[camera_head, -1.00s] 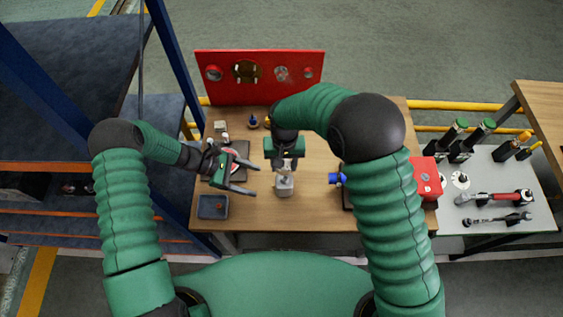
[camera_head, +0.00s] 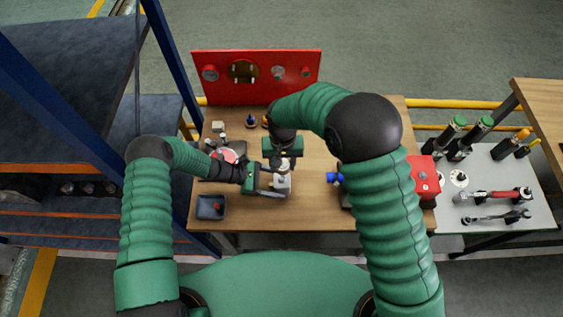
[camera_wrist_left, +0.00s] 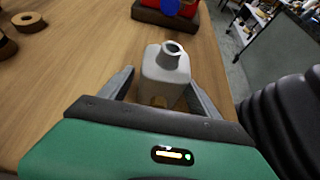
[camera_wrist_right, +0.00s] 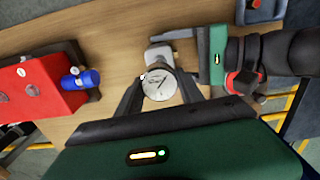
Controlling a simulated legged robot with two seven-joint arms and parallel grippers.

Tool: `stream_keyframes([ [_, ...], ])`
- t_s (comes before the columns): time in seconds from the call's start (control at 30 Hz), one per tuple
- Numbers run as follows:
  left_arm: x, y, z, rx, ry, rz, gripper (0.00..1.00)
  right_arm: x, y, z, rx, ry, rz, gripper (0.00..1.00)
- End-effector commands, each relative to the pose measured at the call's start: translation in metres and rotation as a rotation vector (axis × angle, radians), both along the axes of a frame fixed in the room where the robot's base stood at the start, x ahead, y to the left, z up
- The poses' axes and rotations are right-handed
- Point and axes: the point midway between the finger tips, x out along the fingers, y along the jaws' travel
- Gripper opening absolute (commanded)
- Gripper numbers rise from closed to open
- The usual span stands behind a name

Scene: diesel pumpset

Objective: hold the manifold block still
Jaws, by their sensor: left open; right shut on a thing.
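The manifold block (camera_head: 283,187) is a small grey block with a round port on top, standing upright on the wooden bench. In the left wrist view the block (camera_wrist_left: 165,75) sits between the fingers of my left gripper (camera_wrist_left: 158,79), which is open around it. Whether either finger touches it I cannot tell. My right gripper (camera_wrist_right: 159,90) is shut on a round white-faced gauge (camera_wrist_right: 159,84), held close to the block (camera_wrist_right: 157,54) in the right wrist view. In the head view my right gripper (camera_head: 283,164) hangs just behind the block and hides the gauge partly.
A dark tray (camera_head: 210,207) lies at the bench's front left. A red panel (camera_head: 257,77) stands along the back. A blue-capped part (camera_head: 334,177) and a red box (camera_head: 423,178) are at right. The front strip of the bench is clear.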

Motion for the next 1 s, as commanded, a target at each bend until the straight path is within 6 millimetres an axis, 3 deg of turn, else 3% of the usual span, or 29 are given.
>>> stream_keyframes([
  [0.2, 0.0001, 0.0003, -0.0003, 0.0, 0.0, 0.0, 0.72, 0.0001, 0.0006, 0.0, 0.0, 0.0, 0.001, 0.0],
  [0.57, 0.0003, 0.0005, -0.0002, 0.001, -0.001, 0.0, 0.25, 0.0002, 0.0004, 0.0, 0.0, 0.0, 0.0, 0.0],
  [0.6, 0.0003, 0.0005, -0.0002, 0.001, -0.001, 0.0, 0.57, 0.0002, 0.0003, 0.0, 0.0, 0.0, 0.0, 0.0],
  [0.7, 0.0004, 0.0004, -0.0001, 0.001, -0.001, 0.0, 0.69, 0.0002, 0.0002, 0.0, 0.0, 0.0, 0.0, 0.0],
  [1.0, 0.0002, 0.0005, -0.0002, 0.001, -0.001, 0.0, 0.69, 0.0002, 0.0005, 0.0, 0.0, 0.0, 0.0, 0.0],
])
